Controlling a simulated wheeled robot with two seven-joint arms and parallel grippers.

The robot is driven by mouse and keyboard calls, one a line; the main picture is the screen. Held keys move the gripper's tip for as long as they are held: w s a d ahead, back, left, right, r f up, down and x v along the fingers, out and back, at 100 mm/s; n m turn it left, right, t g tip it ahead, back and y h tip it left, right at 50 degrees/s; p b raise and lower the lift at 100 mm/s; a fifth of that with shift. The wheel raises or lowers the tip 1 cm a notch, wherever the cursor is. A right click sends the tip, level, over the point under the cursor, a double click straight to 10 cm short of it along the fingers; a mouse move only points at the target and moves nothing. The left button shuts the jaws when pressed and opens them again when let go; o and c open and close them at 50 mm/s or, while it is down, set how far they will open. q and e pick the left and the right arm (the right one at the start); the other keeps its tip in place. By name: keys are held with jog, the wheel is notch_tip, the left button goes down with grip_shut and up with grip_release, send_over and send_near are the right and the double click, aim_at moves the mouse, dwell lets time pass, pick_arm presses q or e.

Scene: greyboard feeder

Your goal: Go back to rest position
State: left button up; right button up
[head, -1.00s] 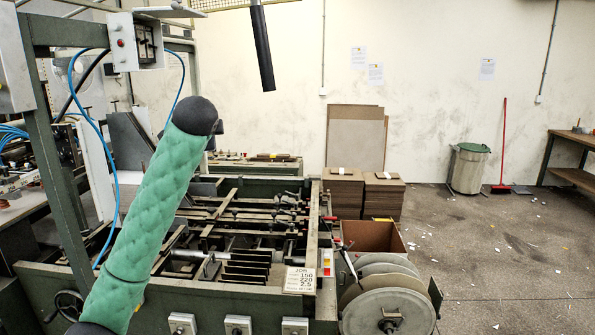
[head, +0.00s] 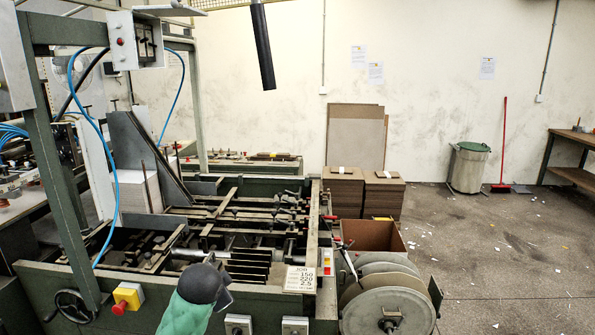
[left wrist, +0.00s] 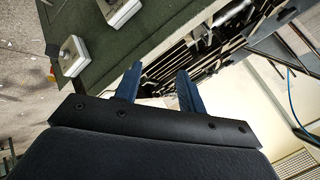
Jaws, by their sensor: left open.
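My left gripper (left wrist: 157,88) shows in the left wrist view with two dark blue fingers spread apart and nothing between them. Past its tips are the green feeder frame and the dark bars of the machine. In the head view only a green-sleeved part of my left arm with a dark joint shows at the bottom centre-left, in front of the feeder machine (head: 150,284); the left gripper is out of that view. My right gripper is in neither view.
A red emergency button on a yellow box (head: 127,297) and a handwheel (head: 72,306) are on the feeder's front. Grey discs (head: 388,310) stand at its right end, near an open cardboard box (head: 375,237). Boards are stacked behind (head: 343,195). The floor at right is mostly clear.

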pick_arm(q)
jog(key=s+f+n+g, duration=0.25)
jog(key=s+f, duration=0.55)
jog(key=s, duration=0.5)
jog(key=s+a+f+n+g, duration=0.1)
jog(key=s+f+n, duration=0.2)
jog(key=s+f, duration=0.7)
jog(key=s+f+n+g, duration=0.25)
jog(key=s+f, duration=0.25)
jog(key=s, duration=1.1)
jog(key=s+d+f+b+x, duration=0.1)
jog(key=s+x, duration=0.2)
jog(key=x, duration=1)
jog(key=s+d+f+b+x, duration=0.1)
jog(key=s+x, duration=0.1)
jog(key=x, duration=1.1)
jog(key=s+f, duration=0.4)
jog(key=f, duration=0.8)
jog(key=s+f+g, duration=0.1)
jog(key=s+f, duration=0.3)
jog(key=f, duration=0.8)
jog(key=shift+s+d+h+b, duration=0.3)
jog(key=shift+s+h, duration=0.05)
jog(key=shift+h, duration=0.05)
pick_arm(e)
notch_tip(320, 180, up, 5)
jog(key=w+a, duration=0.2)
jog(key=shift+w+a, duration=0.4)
